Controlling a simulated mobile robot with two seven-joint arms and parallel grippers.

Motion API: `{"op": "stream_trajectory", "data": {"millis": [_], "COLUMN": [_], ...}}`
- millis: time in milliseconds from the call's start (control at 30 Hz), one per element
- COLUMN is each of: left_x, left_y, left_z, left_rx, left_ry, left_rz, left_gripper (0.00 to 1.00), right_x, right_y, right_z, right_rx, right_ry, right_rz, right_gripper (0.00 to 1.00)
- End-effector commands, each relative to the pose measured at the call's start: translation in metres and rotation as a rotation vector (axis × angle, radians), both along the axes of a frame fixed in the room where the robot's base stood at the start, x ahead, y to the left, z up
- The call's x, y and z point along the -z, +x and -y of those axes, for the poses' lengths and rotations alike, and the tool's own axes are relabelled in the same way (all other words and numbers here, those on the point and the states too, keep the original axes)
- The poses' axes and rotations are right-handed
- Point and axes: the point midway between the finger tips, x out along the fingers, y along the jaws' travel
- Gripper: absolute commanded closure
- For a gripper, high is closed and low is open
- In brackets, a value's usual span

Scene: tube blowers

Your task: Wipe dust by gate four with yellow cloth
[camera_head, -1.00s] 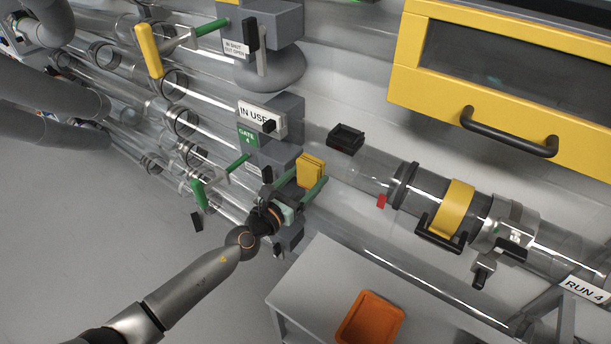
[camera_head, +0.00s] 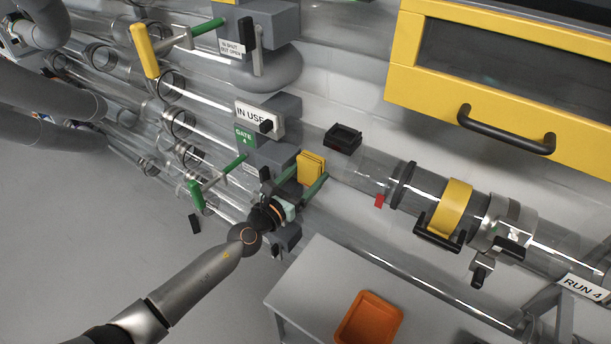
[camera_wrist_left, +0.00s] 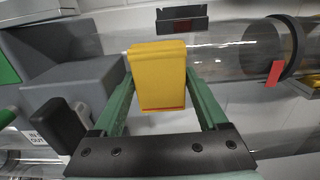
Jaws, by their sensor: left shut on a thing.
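My left gripper (camera_head: 302,184) has green fingers and is shut on the folded yellow cloth (camera_head: 311,167), beside the grey gate four housing. In the left wrist view the gripper (camera_wrist_left: 160,95) has the cloth (camera_wrist_left: 157,75) between its fingers, in front of the clear tube. The green gate four label (camera_head: 245,137) is on the housing, below a white "IN USE" tag (camera_head: 252,116). I cannot make out the dust. My right gripper is not in view.
A small black tray (camera_head: 343,138) is just beyond the cloth; it also shows in the wrist view (camera_wrist_left: 182,19). A red tab (camera_head: 379,201) hangs at the clear tube. An orange tray (camera_head: 368,318) sits on a grey table (camera_head: 310,275). A yellow-framed cabinet (camera_head: 400,75) is upper right.

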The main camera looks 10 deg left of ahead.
Motion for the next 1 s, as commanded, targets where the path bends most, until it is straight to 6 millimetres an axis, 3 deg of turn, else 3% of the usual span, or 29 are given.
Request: {"op": "stream_trajectory", "data": {"millis": [467,1000], "left_x": [-0.001,-0.001], "left_y": [0.006,-0.009], "left_z": [0.004,0.036], "left_rx": [0.001,0.001], "left_ry": [0.000,0.000], "left_rz": [0.000,0.000], "left_gripper": [0.94,0.94], "right_x": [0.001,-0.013], "right_y": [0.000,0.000], "right_z": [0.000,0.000], "right_rx": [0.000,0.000], "right_ry": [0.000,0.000], "right_rz": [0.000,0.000], "right_gripper": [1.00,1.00]}}
